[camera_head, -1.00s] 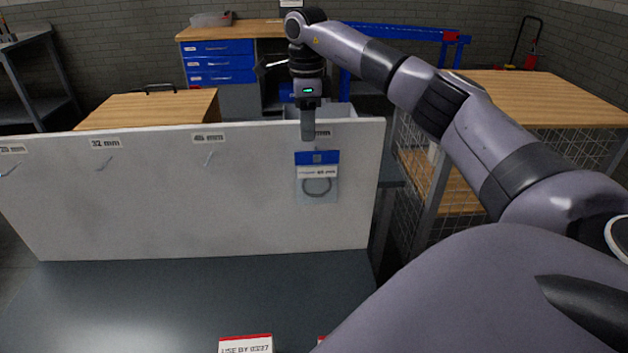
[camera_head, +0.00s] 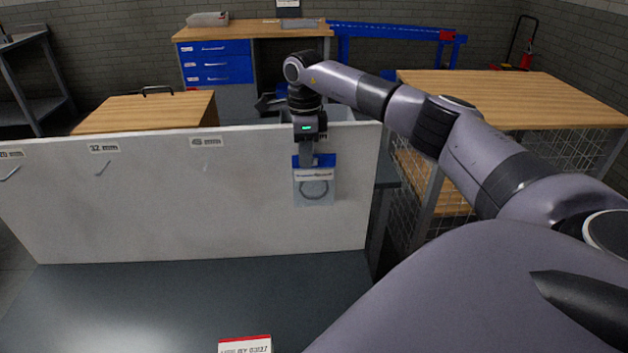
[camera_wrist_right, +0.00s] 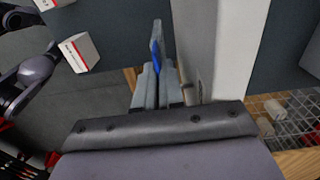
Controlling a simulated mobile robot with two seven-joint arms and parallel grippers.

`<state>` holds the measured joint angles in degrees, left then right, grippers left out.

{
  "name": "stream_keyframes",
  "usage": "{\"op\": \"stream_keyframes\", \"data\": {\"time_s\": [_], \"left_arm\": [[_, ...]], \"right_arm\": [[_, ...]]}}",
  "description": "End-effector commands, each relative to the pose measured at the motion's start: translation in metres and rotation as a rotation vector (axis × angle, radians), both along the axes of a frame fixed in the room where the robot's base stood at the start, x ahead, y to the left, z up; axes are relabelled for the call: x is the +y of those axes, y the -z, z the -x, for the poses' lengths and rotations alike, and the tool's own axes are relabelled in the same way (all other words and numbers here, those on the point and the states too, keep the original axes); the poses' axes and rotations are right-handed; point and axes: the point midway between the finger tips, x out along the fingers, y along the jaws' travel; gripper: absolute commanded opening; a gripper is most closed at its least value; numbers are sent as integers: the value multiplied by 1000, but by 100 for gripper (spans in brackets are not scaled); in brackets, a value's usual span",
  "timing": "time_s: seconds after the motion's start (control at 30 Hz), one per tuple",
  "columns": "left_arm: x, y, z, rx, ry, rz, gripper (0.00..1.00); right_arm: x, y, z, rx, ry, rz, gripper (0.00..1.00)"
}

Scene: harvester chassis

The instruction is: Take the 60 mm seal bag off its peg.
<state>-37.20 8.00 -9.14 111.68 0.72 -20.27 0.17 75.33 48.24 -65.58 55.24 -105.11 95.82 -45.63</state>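The 60 mm seal bag (camera_head: 314,190) is a clear bag with a blue header and a dark ring inside. It hangs upright in front of the right end of the white peg board (camera_head: 150,215). My right gripper (camera_head: 307,162) comes down over the header from above. In the right wrist view its fingers (camera_wrist_right: 157,72) are close together with the blue header of the bag (camera_wrist_right: 155,45) between the tips. There the bag stands apart from the board face. The peg behind the bag is hidden, so I cannot tell whether the bag still hangs on it. My left gripper is not seen.
Bare pegs sit under the 32 mm label (camera_head: 103,148) and the label to its right (camera_head: 206,142). A white box with a red edge (camera_head: 245,345) stands at the front of the dark tabletop (camera_head: 180,300). A wood-topped mesh cage (camera_head: 510,100) is at the right.

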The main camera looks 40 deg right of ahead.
Motion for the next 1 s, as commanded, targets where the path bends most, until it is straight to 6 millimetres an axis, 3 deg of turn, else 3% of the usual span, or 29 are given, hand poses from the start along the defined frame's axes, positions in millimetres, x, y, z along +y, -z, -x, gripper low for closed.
{"op": "stream_keyframes", "data": {"time_s": [0.3,0.5,1.0], "left_arm": [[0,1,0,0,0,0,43],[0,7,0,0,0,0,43],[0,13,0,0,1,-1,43]], "right_arm": [[0,-2,-1,-1,0,0,0],[0,-16,-1,-4,0,0,0],[23,-14,28,-1,-2,1,0]]}}
